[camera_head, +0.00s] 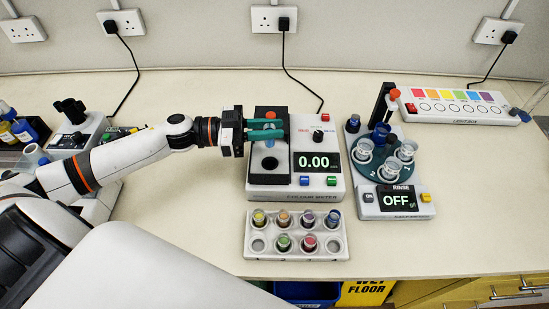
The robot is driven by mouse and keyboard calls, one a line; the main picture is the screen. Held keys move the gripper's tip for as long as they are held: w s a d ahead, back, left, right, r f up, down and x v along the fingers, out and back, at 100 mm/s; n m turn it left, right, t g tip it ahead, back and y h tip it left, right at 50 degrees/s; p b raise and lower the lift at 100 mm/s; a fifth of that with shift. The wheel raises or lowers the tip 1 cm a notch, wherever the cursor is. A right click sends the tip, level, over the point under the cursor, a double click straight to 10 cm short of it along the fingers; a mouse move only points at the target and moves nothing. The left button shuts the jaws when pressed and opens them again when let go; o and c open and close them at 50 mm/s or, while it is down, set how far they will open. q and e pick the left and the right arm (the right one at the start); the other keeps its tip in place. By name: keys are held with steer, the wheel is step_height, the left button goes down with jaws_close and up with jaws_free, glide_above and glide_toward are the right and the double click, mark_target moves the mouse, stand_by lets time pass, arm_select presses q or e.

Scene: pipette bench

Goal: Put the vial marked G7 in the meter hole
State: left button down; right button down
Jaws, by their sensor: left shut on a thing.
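The colour meter (319,188) stands mid-bench with its display at 0.00. I cannot read a G7 mark. A white rack (295,255) in front of the meter holds several coloured vials and has empty places at its front corners. My right gripper is out of view.
A rinse unit (404,200) reading OFF, with a round carousel of clear cups, stands right of the meter. A light box (460,106) lies at the back right. More equipment (78,132) stands at the left. Bare bench (455,240) shows at the front right.

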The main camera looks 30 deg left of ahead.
mark_target(269, 145)
arm_select(q)
step_height(269, 145, down, 5)
steer(key=shift+s+f, duration=0.1)
step_height(269, 145, down, 4)
steer(key=shift+r+p, duration=0.15)
steer(key=shift+p, duration=0.2)
